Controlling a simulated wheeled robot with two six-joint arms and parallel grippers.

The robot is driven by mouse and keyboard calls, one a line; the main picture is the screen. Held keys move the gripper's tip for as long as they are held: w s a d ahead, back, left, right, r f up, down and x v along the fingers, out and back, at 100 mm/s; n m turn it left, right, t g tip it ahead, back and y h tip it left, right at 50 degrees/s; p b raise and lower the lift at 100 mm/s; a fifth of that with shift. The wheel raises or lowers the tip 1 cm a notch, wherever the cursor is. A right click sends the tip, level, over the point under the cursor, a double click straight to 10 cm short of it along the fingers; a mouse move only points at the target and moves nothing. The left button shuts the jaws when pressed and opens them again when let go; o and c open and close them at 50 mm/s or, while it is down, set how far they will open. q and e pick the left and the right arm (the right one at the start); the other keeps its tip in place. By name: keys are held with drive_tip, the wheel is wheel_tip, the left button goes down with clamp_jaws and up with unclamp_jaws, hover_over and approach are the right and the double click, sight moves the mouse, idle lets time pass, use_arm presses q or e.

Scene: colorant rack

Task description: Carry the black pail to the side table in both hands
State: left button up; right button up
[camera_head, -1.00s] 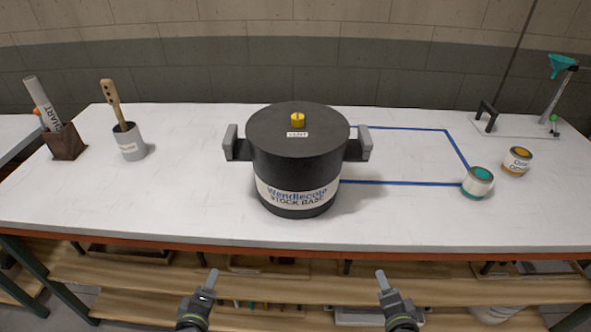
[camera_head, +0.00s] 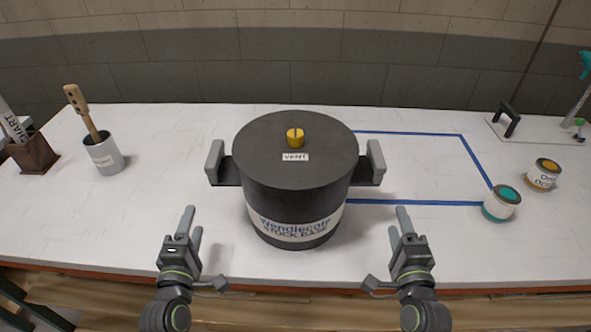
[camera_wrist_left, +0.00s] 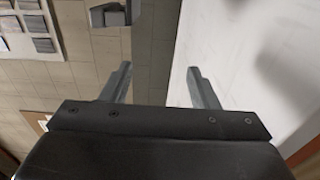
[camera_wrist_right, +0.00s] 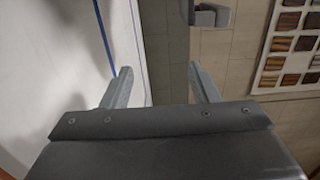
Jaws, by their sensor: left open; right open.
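The black pail (camera_head: 295,180) stands upright on the white table, with a yellow knob on its lid and a grey-ended handle on each side. My left gripper (camera_head: 192,222) is open and empty, in front of and below the left handle (camera_head: 216,163). That handle also shows at the top of the left wrist view (camera_wrist_left: 112,15), ahead of the fingers. My right gripper (camera_head: 404,222) is open and empty, in front of the right handle (camera_head: 374,163). It shows at the top of the right wrist view (camera_wrist_right: 211,15). Neither gripper touches the pail. I cannot make out a side table.
A grey cup with a brush (camera_head: 104,155) and a brown holder (camera_head: 34,155) stand at left. The white table (camera_head: 150,215) is clear between cup and pail.

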use_arm(q)
drive_tip(key=w+d, duration=0.1)
drive_tip(key=w, duration=1.2)
drive_tip(key=shift+d+r, duration=0.15)
drive_tip(key=shift+d, duration=0.1)
use_arm(e)
drive_tip(key=w+a, duration=0.1)
drive_tip(key=w, duration=1.2)
drive_tip(key=shift+a+r, duration=0.15)
drive_tip(key=shift+a, duration=0.1)
use_arm(q)
drive_tip(key=shift+w, duration=0.15)
use_arm(e)
drive_tip(key=shift+w, duration=0.15)
use_arm(q)
drive_tip(key=shift+d, duration=0.2)
use_arm(e)
drive_tip(key=shift+a, duration=0.2)
use_arm(q)
drive_tip(key=shift+d, duration=0.25)
use_arm(e)
drive_tip(key=shift+a, duration=0.25)
